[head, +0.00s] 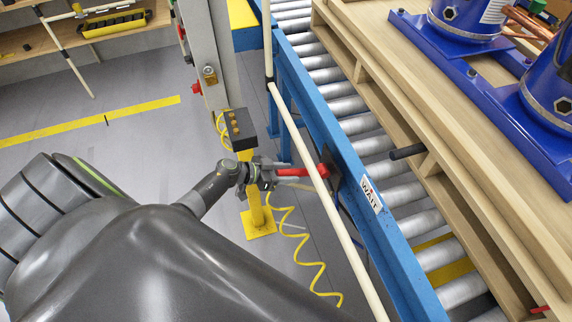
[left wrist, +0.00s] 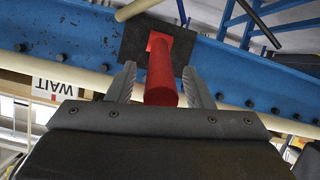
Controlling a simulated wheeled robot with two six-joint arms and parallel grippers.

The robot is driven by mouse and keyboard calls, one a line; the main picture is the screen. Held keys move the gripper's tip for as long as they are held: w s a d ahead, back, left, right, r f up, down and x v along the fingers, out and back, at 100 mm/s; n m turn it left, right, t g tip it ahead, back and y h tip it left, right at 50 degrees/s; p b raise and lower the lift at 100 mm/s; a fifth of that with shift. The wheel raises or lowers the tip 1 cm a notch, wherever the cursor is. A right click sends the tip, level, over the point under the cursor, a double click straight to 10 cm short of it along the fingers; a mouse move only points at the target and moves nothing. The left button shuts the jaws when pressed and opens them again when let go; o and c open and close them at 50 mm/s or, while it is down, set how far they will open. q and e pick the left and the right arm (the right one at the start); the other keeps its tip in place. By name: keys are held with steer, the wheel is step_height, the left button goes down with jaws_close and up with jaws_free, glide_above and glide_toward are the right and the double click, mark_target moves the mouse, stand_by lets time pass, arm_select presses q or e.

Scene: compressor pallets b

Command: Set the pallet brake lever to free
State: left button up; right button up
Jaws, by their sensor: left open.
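The pallet brake lever is a red handle (head: 302,172) on a dark plate (head: 330,168) fixed to the side of the blue conveyor rail. In the left wrist view the red lever (left wrist: 161,75) points toward the camera, and its black plate (left wrist: 133,38) sits on the blue beam. My left gripper (head: 281,175) is at the lever's free end. In the left wrist view its two ribbed fingers (left wrist: 160,85) stand open, one on each side of the lever, with gaps visible. Any marking for free is not readable. My right gripper is not in view.
A cream rail (head: 310,165) runs close past the lever. The blue conveyor rail (head: 385,230) carries a WAIT label (head: 370,194). A wooden pallet (head: 440,120) with blue compressors stands on the rollers. A yellow post with a black button box (head: 240,129) stands near my left gripper.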

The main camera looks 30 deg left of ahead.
arm_select(q)
steer(key=v, duration=1.7)
steer(key=shift+b, duration=0.35)
steer(key=shift+a, duration=0.2)
